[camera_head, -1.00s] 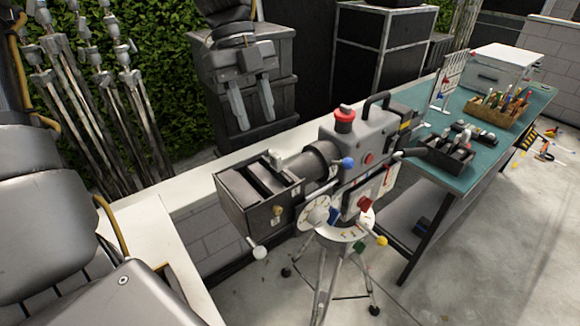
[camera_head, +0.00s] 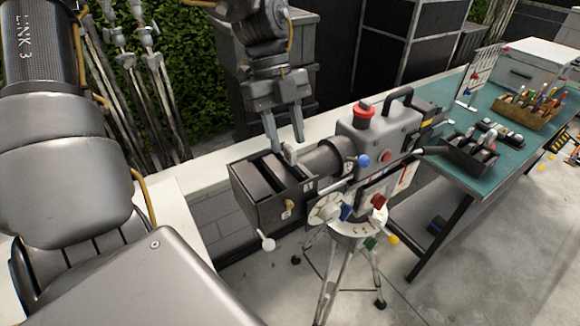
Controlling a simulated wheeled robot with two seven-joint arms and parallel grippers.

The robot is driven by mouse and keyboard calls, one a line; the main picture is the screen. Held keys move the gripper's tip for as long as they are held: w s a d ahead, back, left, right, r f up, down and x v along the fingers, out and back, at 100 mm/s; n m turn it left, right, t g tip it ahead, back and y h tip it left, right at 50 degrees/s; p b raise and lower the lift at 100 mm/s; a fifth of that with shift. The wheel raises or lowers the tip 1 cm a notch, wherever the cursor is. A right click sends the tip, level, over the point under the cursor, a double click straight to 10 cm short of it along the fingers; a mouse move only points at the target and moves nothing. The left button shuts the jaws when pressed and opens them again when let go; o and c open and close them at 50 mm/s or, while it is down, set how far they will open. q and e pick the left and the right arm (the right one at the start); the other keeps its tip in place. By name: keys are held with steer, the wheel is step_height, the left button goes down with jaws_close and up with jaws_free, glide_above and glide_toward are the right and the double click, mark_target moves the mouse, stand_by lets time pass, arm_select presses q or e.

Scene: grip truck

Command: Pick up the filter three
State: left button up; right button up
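A camera on a tripod stands in the middle, with a dark box (camera_head: 250,198) on its front that has slots in its top. A small pale grey tab (camera_head: 290,154) stands up from the rear slot, close to the lens; I cannot read a number on it, so I cannot tell if it is filter three. My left gripper (camera_head: 287,147) points down just above the box, fingers apart on either side of the tab. It looks open; I cannot tell if a finger touches the tab. My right gripper is not in view.
The camera body (camera_head: 372,135) with a red knob and top handle is close right of the gripper. A teal table (camera_head: 480,175) at right bears a wooden tool box (camera_head: 528,110) and a dark tray (camera_head: 470,155). A white ledge (camera_head: 212,168) runs behind the camera.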

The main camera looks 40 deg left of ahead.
mark_target(287, 145)
arm_select(q)
steer(key=x, duration=0.1)
steer(key=p+x, duration=0.1)
steer(key=x, duration=0.1)
steer(key=shift+a+f, duration=0.15)
steer(key=shift+f, duration=0.2)
steer(key=shift+w+f+p, duration=0.1)
steer(key=shift+f+p, duration=0.2)
steer(key=shift+f, duration=0.1)
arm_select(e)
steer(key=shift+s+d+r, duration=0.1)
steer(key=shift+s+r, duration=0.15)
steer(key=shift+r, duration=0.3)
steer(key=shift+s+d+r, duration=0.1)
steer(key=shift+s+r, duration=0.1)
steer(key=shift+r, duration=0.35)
arm_select(q)
steer(key=shift+d, duration=0.2)
steer(key=shift+r, duration=0.1)
steer(key=shift+c, duration=1.1)
steer(key=c, duration=0.5)
jaws_close()
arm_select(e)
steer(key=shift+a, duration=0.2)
